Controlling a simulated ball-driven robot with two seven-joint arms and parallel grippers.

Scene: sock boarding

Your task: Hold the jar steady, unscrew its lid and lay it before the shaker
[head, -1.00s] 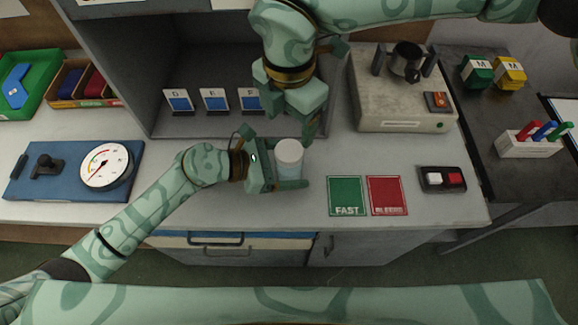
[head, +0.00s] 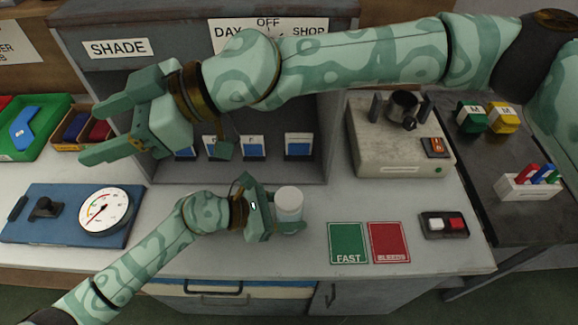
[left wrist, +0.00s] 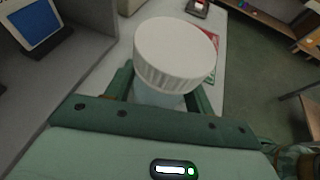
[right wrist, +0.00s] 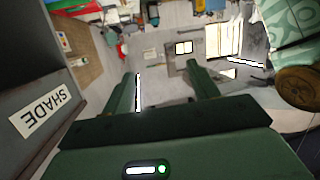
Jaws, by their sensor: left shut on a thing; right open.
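The jar (head: 288,213) stands upright on the grey counter with its white lid (head: 289,194) on top. In the left wrist view the broad ribbed lid (left wrist: 175,50) covers most of the jar body (left wrist: 157,97). My left gripper (head: 286,224) is shut around the jar body, below the lid. My right gripper (head: 91,132) is open and empty, raised at the upper left, well away from the jar. The right wrist view shows nothing between its fingers. The beige machine (head: 400,150) with a metal cup between two posts, apparently the shaker, stands right of the jar.
Green FAST (head: 348,243) and red (head: 389,242) cards lie right of the jar, beside a switch box (head: 444,225). A blue board with a dial (head: 104,211) is at left. Blue-fronted cards (head: 252,148) stand in the grey cabinet.

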